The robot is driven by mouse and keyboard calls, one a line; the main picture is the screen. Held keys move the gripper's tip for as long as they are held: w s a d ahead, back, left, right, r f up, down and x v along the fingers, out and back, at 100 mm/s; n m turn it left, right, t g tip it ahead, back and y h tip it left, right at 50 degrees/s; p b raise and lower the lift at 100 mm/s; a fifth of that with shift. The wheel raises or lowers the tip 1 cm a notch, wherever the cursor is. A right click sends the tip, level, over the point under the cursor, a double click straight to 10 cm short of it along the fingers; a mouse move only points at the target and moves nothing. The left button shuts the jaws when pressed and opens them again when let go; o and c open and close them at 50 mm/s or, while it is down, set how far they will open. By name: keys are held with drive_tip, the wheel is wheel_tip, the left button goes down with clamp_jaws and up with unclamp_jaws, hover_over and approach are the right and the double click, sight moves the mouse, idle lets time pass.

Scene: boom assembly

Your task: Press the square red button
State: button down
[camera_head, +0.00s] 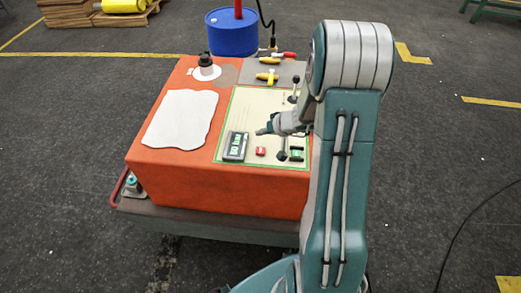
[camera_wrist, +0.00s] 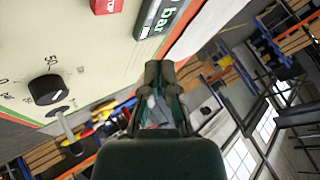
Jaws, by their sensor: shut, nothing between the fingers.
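The square red button (camera_head: 261,151) sits on the cream control panel (camera_head: 262,101) on top of the orange box, just right of the pressure display (camera_head: 236,147). In the wrist view the red button (camera_wrist: 106,5) is at the top edge, partly cut off, with the display (camera_wrist: 158,17) beside it. My gripper (camera_head: 262,131) is over the panel, a little beyond the button in the head view. It is shut and empty, and its fingers also show in the wrist view (camera_wrist: 158,75). I cannot tell its exact height above the panel.
A black knob (camera_wrist: 47,89) and a lever (camera_wrist: 68,130) stand on the panel. A green switch (camera_head: 296,153) is right of the button. A lever (camera_head: 294,88) and yellow-handled valve (camera_head: 268,76) stand farther back. A blue barrel (camera_head: 232,34) is behind the box.

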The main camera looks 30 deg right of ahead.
sight(257, 149)
drive_tip(key=shift+f, duration=3)
drive_tip(key=shift+f, duration=0.35)
drive_tip(key=shift+f, duration=0.5)
drive_tip(key=shift+r, duration=0.95)
drive_tip(key=shift+r, duration=2.5)
